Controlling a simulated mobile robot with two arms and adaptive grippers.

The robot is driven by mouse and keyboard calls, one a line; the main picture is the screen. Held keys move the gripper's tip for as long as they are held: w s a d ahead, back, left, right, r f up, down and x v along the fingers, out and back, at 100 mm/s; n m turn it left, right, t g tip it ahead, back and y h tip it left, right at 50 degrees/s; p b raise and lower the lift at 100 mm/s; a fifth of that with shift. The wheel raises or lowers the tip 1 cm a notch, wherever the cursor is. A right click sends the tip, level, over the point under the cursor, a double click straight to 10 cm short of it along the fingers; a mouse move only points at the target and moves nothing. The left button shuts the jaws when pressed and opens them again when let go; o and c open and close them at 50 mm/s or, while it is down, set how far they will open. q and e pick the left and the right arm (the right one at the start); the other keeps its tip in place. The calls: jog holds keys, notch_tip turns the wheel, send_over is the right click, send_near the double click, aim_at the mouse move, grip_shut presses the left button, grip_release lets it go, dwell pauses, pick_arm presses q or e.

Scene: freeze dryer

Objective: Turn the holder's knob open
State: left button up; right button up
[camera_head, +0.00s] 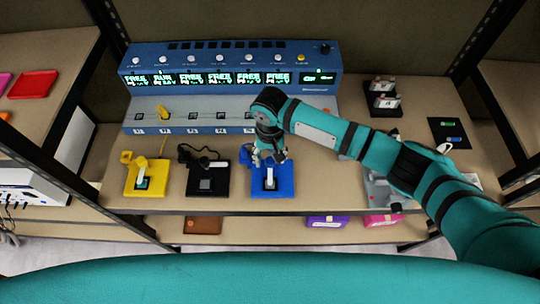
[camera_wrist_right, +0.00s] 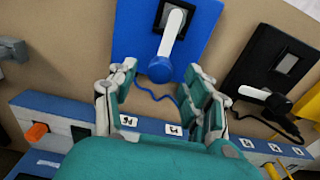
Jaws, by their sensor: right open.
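The blue holder (camera_head: 287,187) stands on the shelf below the blue machine, with a white lever at its middle. In the right wrist view the blue holder (camera_wrist_right: 134,32) shows a white lever (camera_wrist_right: 172,32) ending in a round blue knob (camera_wrist_right: 160,69). My left gripper is not in view.
A black holder (camera_head: 222,181) and a yellow holder (camera_head: 132,189) stand to the left. The blue machine (camera_head: 230,64) with lit displays and a row of ports stands behind. A grey device (camera_head: 378,190) sits to the right, under my right arm. Dark shelf posts frame both sides.

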jog(key=shift+f, duration=0.5)
grip_shut()
